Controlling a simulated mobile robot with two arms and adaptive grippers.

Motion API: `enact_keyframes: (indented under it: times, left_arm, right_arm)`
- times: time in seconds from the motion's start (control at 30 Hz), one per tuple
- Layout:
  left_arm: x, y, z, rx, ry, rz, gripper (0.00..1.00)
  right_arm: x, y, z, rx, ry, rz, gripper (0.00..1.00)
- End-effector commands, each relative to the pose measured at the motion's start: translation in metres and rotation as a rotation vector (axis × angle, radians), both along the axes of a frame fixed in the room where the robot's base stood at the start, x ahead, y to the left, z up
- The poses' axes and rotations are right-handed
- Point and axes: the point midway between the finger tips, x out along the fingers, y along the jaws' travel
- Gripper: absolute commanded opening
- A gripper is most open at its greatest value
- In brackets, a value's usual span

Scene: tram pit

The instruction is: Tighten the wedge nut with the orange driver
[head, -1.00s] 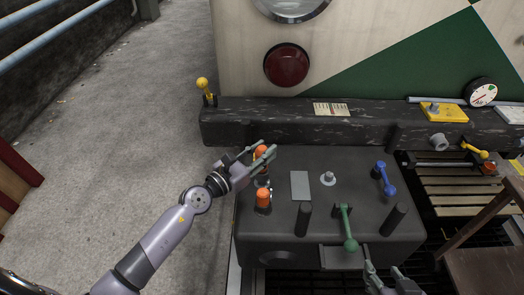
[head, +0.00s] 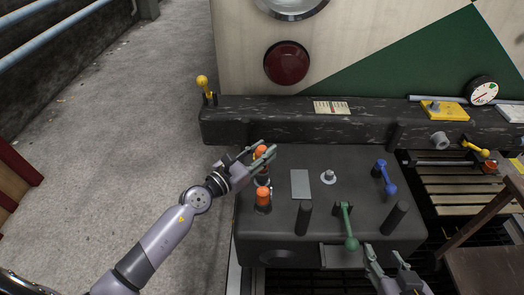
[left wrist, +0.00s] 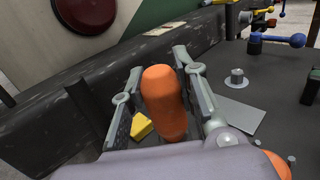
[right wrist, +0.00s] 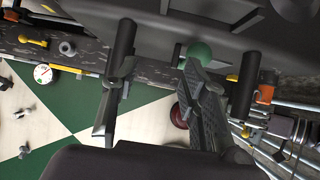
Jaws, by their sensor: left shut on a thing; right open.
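Two orange handles stand on the dark box top: a far one (head: 261,152) and a near one (head: 263,195). My left gripper (head: 257,153) is shut on the far handle, which is upright between its fingers in the left wrist view (left wrist: 162,100). The handle's lower end is hidden. The near handle shows in part at that view's lower right (left wrist: 276,165). A nut on a stud with a round washer (head: 328,177) stands right of the handles, apart from my gripper; it shows in the left wrist view (left wrist: 237,78). My right gripper (head: 390,278) is open and empty at the box's front right.
A grey plate (head: 300,184) lies between handles and nut. A green ball-ended lever (head: 346,228), a blue lever (head: 384,177) and dark posts (head: 396,217) stand on the box. A dark beam (head: 360,125) runs behind. Floor at left is clear.

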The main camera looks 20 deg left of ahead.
Motion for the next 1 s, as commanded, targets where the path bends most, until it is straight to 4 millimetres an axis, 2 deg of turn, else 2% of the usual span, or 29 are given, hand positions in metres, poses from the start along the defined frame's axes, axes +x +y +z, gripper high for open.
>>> enact_keyframes:
  times: [1.0]
  left_arm:
    - [0.000, 0.000, -0.007, -0.001, -0.002, 0.000, 0.00]
  right_arm:
    - [0.018, 0.008, 0.024, 0.035, -0.151, 0.010, 0.40]
